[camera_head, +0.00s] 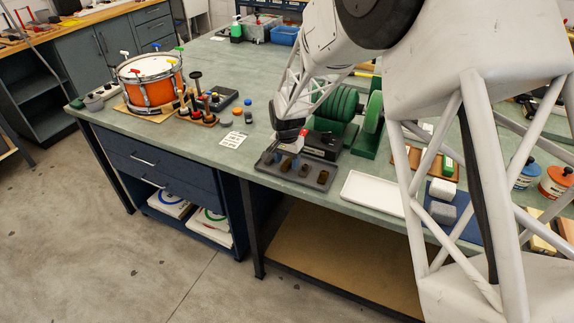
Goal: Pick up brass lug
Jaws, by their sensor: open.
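A dark grey tray (264,171) lies near the front edge of the bench. It has a row of small recesses with dark or brownish contents. One small brownish piece (322,177) at its right end may be a brass lug, but it is too small to be sure. My gripper (290,147) is open and points down over the back left part of the tray. My gripper hides that part of the tray, and I cannot tell whether anything lies between the fingers.
A black box (321,145) stands just behind the tray, with green discs (341,104) beyond it. An empty white tray (373,193) lies to the right. A white card (233,139) and an orange drum (150,84) are to the left. My arm hides much of the right side.

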